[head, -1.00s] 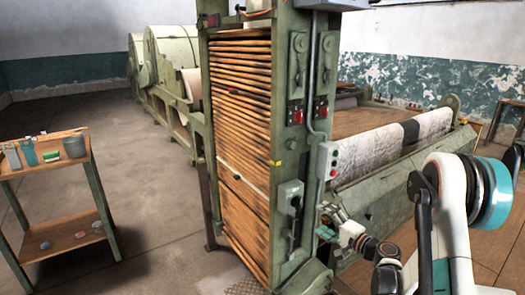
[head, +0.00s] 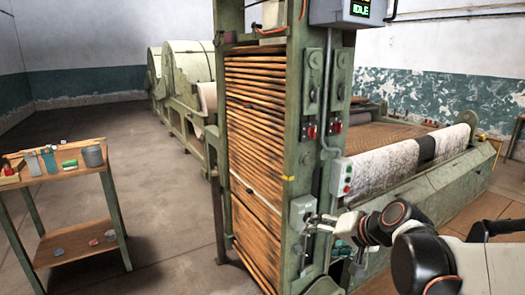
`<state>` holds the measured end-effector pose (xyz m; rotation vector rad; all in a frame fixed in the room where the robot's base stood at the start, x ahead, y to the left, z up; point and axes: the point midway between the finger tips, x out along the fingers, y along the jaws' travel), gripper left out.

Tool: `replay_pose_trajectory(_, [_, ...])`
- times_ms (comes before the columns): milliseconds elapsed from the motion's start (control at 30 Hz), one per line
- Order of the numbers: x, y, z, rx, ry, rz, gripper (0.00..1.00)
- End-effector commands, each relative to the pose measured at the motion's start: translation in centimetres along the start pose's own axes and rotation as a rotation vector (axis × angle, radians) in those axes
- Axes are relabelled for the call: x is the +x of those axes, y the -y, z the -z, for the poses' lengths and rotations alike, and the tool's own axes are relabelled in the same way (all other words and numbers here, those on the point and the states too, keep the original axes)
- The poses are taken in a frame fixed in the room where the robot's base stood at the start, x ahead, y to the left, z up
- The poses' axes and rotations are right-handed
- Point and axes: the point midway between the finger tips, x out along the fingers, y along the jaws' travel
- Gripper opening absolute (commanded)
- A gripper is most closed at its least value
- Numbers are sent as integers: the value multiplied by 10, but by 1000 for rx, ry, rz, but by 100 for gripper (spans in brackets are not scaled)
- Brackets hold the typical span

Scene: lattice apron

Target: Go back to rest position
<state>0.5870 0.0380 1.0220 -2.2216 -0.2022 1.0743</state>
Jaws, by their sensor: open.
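My gripper (head: 316,222) is open at the end of my arm, which reaches in from the lower right. Its fingers are in front of or beside a grey lever box (head: 301,209) on the green machine post (head: 316,85). Whether they touch the box or its handle is too small to tell. I see nothing held. The handle is partly hidden by the gripper.
The tall rack of wooden slats (head: 255,120) stands left of the post. A two-shelf cart (head: 75,240) stands left. The floor (head: 165,185) between is clear.

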Motion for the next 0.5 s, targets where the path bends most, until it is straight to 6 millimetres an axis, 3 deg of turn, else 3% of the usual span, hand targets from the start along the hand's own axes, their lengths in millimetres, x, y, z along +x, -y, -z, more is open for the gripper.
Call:
replay_pose_trajectory(233, [-55, -2, -50, -158, 31, -144, 78])
replay_pose_trajectory(500, [-109, -23, -100, -331, 43, -290, 78])
